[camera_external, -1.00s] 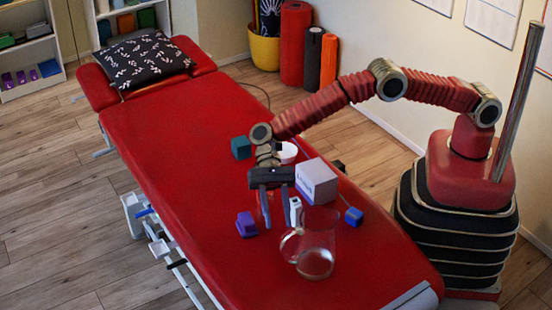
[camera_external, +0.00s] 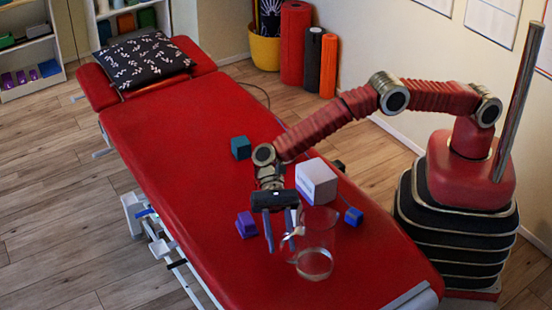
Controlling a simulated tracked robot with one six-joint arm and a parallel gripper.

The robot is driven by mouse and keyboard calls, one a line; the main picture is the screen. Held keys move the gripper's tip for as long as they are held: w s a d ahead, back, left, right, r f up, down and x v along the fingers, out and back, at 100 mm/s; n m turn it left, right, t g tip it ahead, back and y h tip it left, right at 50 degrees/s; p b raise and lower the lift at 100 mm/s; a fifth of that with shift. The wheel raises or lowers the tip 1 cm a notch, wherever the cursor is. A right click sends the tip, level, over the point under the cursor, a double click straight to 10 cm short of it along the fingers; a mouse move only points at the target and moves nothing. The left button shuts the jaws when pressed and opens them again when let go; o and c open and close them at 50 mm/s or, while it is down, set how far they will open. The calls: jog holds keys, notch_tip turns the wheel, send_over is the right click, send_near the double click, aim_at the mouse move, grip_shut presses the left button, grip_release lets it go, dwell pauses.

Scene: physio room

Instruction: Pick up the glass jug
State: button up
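The right finger overlaps the handle in the picture. I cannot tell whether it touches the handle or is only in front of it. No object is clearly held between the fingers.
A pale grey box (camera_external: 316,182) stands behind the jug, with a blue block (camera_external: 354,216) to its right. A purple block (camera_external: 246,224) lies left of my gripper, and a teal cube (camera_external: 241,147) farther back.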

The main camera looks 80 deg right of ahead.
jog(key=shift+s+a+f, duration=0.15)
jog(key=shift+a+f, duration=0.05)
jog(key=shift+a, duration=0.3)
grip_shut()
dwell(0.4)
dwell(0.9)
jog(key=shift+r, duration=0.2)
